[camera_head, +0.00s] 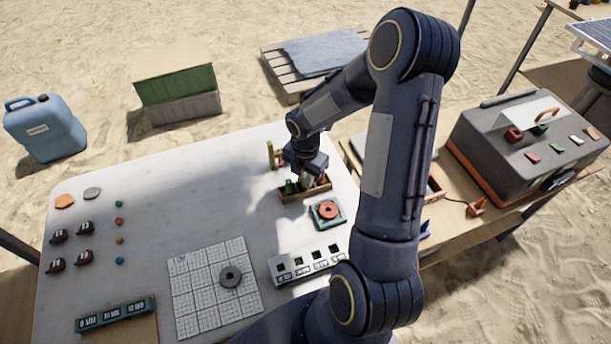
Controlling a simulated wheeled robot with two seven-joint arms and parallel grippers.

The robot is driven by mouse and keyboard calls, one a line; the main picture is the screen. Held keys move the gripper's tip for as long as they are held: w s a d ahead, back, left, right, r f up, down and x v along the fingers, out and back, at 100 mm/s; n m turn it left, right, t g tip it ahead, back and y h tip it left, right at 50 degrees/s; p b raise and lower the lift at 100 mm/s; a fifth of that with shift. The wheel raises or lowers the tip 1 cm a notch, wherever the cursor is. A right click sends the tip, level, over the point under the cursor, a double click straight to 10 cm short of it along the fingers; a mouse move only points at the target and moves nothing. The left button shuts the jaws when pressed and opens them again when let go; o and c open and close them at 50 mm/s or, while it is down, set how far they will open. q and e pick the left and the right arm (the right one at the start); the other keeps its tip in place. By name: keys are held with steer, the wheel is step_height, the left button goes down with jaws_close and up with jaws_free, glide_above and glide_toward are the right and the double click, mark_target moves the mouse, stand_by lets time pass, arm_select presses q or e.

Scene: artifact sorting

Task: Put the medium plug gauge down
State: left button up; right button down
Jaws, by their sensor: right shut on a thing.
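My right gripper (305,177) points down over a small wooden rack (305,196) near the table's back right corner. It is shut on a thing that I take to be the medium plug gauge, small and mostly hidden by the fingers. A green piece (290,187) stands in the rack just left of the fingers. A red piece shows just right of them. I cannot tell whether the held gauge touches the rack floor. My left gripper is not in view.
A green square base with a red ring (328,212) lies in front of the rack. A white block with several dark holes (305,264) is nearer. A grey ring (230,277) lies on gridded paper (195,295). The table's middle (190,205) is clear.

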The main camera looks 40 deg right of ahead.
steer(key=shift+f, duration=0.2)
steer(key=c, duration=1.4)
jaws_free()
steer(key=shift+r, duration=0.1)
